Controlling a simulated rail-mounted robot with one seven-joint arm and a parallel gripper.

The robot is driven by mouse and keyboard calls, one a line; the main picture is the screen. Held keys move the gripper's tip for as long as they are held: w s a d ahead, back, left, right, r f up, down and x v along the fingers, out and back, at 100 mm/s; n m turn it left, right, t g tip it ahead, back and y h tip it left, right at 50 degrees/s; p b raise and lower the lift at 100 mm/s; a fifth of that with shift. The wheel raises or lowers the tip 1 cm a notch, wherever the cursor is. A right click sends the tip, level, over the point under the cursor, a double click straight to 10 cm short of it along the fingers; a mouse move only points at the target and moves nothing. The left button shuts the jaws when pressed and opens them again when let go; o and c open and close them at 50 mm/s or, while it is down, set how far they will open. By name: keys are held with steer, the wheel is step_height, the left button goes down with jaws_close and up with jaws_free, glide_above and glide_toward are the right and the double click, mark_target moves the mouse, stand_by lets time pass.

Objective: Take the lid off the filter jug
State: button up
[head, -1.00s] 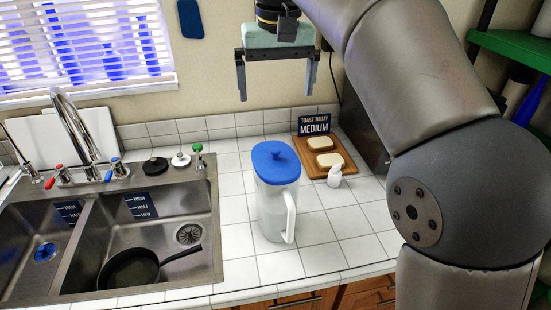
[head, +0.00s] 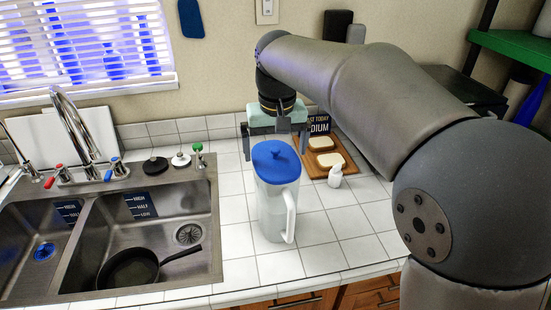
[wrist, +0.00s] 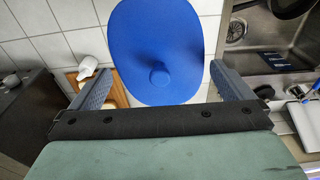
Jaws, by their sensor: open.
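The filter jug (head: 272,215) stands upright on the white tiled counter, right of the sink, with its handle toward the front right. Its blue lid (head: 275,160) is on top and has a small round knob. In the wrist view the lid (wrist: 155,40) fills the top middle, with the knob near its lower part. My gripper (head: 275,150) is open and empty, behind and close to the lid. In the wrist view its two fingers (wrist: 155,82) are spread to either side of the lid.
A wooden board (head: 346,163) with bread slices and a small white bottle (head: 335,176) lie right of the jug. The sink (head: 145,215) with a black pan (head: 128,269) is on the left. Counter in front of the jug is clear.

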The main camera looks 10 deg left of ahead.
steer(key=shift+f, duration=0.45)
steer(key=shift+c, duration=0.3)
steer(key=c, duration=0.6)
steer(key=shift+r, duration=0.1)
